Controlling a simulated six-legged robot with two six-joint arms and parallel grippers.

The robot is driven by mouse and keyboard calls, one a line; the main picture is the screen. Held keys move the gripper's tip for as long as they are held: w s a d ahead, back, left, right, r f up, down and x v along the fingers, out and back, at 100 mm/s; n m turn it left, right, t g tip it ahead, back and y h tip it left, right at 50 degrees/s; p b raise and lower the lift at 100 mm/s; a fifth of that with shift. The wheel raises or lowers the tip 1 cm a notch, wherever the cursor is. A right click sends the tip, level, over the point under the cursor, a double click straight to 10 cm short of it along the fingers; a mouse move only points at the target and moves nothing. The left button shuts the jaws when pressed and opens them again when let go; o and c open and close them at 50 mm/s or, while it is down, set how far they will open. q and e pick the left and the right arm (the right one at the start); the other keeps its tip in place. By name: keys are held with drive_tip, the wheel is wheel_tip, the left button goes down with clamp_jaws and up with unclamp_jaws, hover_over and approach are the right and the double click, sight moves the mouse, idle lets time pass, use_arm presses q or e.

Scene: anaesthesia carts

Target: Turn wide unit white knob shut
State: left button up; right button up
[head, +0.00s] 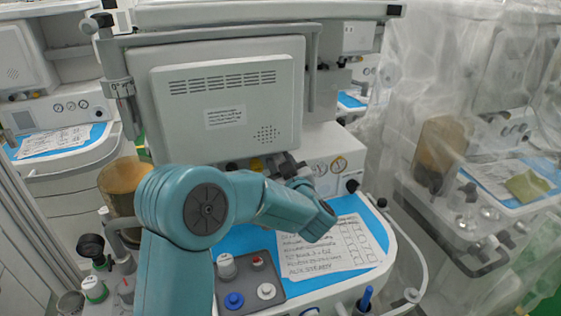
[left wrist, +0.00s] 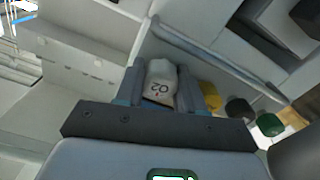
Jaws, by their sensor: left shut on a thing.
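The wide unit (head: 225,100) stands in the middle of the head view, with a grey monitor back above a row of knobs. The white knob (left wrist: 161,80), marked O2, sits between the two fingers in the left wrist view. My left gripper (head: 287,166) is at the unit's front panel, shut on this knob; one finger lies on each side of it. In the head view the gripper hides the white knob. My right gripper is in neither view.
A yellow knob (left wrist: 208,95), a black knob (left wrist: 240,108) and a green knob (left wrist: 269,124) are close beside the gripper. Below lie a written sheet (head: 335,250) and a grey block with coloured knobs (head: 248,285). A plastic-draped cart (head: 470,150) stands on the right.

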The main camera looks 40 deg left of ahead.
use_arm(q)
drive_tip(key=o, duration=1)
drive_tip(key=shift+o, duration=0.2)
drive_tip(key=shift+d+f, duration=0.1)
